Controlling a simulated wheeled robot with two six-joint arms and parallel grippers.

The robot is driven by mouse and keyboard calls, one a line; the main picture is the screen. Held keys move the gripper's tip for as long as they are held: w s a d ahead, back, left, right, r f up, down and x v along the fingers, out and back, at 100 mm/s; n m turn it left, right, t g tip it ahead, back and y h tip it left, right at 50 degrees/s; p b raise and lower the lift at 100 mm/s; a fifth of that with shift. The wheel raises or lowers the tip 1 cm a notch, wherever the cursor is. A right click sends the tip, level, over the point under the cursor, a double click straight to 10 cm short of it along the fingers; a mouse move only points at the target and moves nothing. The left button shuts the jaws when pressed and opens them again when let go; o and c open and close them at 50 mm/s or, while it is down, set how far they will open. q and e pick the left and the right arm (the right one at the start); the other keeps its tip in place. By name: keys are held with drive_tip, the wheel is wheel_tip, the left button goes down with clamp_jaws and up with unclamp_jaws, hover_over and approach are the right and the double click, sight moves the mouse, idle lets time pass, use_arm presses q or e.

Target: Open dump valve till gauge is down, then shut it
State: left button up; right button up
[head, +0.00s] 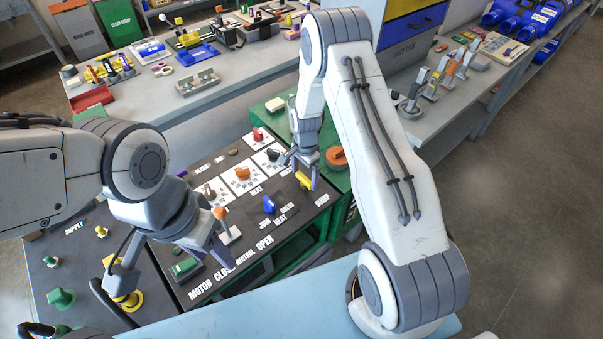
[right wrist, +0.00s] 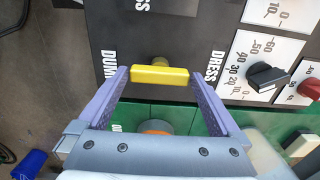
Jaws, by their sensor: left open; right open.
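The dump valve's yellow bar handle (right wrist: 160,76) lies crosswise between my right gripper's (right wrist: 160,84) purple fingers, beside a partly hidden DUMP label. The fingers are open, one near each end of the bar; I cannot tell whether they touch it. In the head view the yellow handle (head: 304,181) shows under my right gripper (head: 300,170) at the panel's right edge. My left gripper (head: 174,272) is open over the panel's left part, near the MOTOR CLOSE label. I cannot make out a pressure gauge; white scale plates (head: 241,178) with knobs stand on the panel.
A blue knob (head: 269,204) and an orange lever (head: 220,213) stand on the dark panel near the grippers. An orange round knob (head: 337,157) sits on the green cart body. The supply panel with a green knob (head: 61,299) is at left. Benches with tools stand behind.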

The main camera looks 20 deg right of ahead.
drive_tip(key=shift+f, duration=0.1)
drive_tip(key=c, duration=1)
drive_tip(key=shift+n, duration=0.4)
drive_tip(key=n+b, duration=0.1)
drive_tip(key=n, duration=0.2)
drive_tip(key=n+b, duration=0.1)
drive_tip(key=n, duration=0.3)
drive_tip(key=shift+w+n+b, duration=0.1)
drive_tip(key=shift+n+b, duration=0.2)
drive_tip(key=shift+b, duration=0.1)
drive_tip(key=n+b, duration=0.1)
drive_tip(key=n, duration=0.4)
drive_tip(key=shift+w+a+n+b, duration=0.1)
drive_tip(key=shift+n+b, duration=0.2)
drive_tip(key=shift+n, duration=1.9)
